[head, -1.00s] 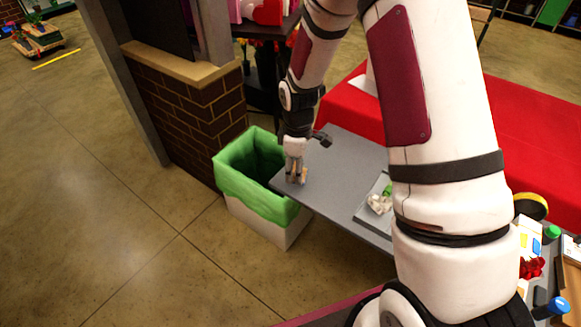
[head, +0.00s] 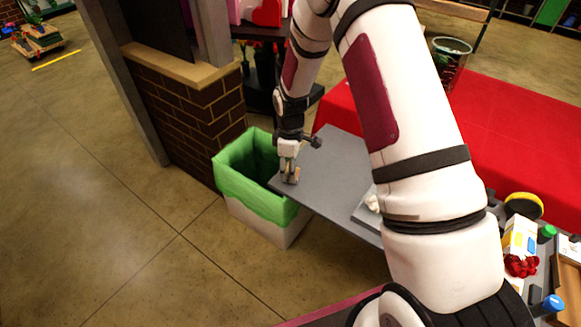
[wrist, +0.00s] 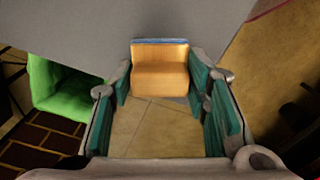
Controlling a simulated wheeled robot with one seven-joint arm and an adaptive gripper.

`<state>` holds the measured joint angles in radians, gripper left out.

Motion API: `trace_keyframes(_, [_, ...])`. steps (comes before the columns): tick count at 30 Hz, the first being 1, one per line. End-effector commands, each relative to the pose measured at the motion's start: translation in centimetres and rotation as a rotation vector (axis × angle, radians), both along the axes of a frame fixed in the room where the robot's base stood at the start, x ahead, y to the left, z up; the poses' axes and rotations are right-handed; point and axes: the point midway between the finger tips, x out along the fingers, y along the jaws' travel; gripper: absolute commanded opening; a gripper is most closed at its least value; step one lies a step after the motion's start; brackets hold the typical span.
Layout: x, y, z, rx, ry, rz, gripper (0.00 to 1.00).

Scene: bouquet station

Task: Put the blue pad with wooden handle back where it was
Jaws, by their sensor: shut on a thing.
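The blue pad with wooden handle (wrist: 160,70) shows in the wrist view as a tan wooden block with a thin blue strip along its far edge. My gripper (wrist: 161,88) is shut on it, with a green-padded finger on each side. In the head view my gripper (head: 290,178) points down at the left corner of the grey table (head: 335,165). The pad is small there and partly hidden by the fingers. I cannot tell whether it touches the tabletop.
A bin with a green liner (head: 250,182) stands directly left of the table corner; the liner also shows in the wrist view (wrist: 60,88). A tray (head: 366,214) lies on the table, partly behind my arm. A brick pillar (head: 190,115) stands behind the bin. The tabletop near the corner is clear.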

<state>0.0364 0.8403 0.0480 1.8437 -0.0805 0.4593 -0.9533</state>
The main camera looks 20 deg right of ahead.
Motion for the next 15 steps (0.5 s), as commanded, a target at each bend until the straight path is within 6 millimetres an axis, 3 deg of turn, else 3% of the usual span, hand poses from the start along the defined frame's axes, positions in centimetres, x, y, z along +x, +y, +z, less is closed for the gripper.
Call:
trace_keyframes(2, [0.00,0.00,-0.31,0.000,0.001,0.000,0.17])
trace_keyframes(3, [-0.01,0.01,-0.24,0.001,0.001,0.000,0.52])
trace_keyframes(5, [-0.02,0.00,-0.23,0.001,0.001,0.000,0.63])
trace_keyframes(15, [-0.02,0.00,-0.02,0.000,0.000,0.000,0.63])
